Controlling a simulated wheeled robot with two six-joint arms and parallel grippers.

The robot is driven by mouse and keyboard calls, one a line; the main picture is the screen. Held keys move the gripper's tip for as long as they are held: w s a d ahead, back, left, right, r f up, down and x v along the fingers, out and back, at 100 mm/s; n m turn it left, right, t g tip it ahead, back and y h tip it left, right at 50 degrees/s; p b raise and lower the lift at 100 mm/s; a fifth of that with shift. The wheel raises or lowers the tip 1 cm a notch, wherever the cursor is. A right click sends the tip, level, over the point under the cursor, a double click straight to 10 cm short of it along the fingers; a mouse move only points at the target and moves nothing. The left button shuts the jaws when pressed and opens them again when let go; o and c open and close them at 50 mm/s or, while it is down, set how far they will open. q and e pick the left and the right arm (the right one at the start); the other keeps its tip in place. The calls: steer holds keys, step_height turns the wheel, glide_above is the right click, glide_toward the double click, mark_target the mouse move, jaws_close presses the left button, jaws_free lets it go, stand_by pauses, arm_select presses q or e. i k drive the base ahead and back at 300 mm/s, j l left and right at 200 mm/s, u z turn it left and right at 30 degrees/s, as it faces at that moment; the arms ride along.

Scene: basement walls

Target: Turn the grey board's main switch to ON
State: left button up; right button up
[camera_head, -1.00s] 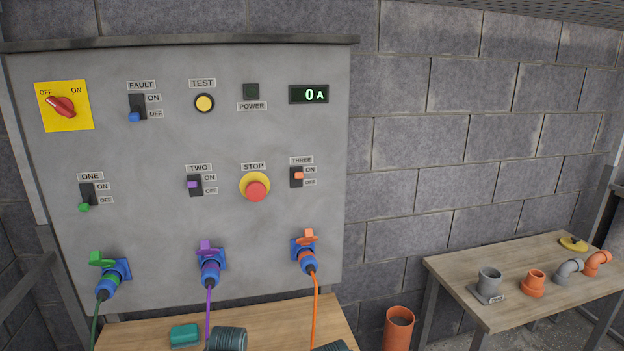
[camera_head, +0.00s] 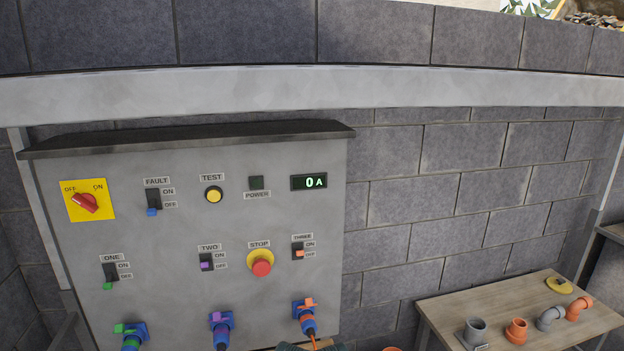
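The grey board (camera_head: 155,240) stands against the block wall at the left of the head view. Its main switch (camera_head: 84,203) is a red rotary knob on a yellow plate near the board's upper left. OFF is printed at the plate's left and ON at its right. The knob is tilted, with its raised end toward the upper left, on the OFF side. The ammeter display (camera_head: 309,182) reads 0 A, and the POWER lamp (camera_head: 256,183) is dark. Neither of my grippers is in view.
The board also carries a FAULT switch (camera_head: 153,201), a yellow TEST button (camera_head: 214,195), a red STOP button (camera_head: 262,263) and several plugs with cables along its bottom. A wooden table (camera_head: 440,309) with pipe pieces stands at the right.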

mark_target(87, 202)
steer(key=u, duration=1.3)
steer(key=j+z, duration=0.25)
steer(key=j, duration=0.2)
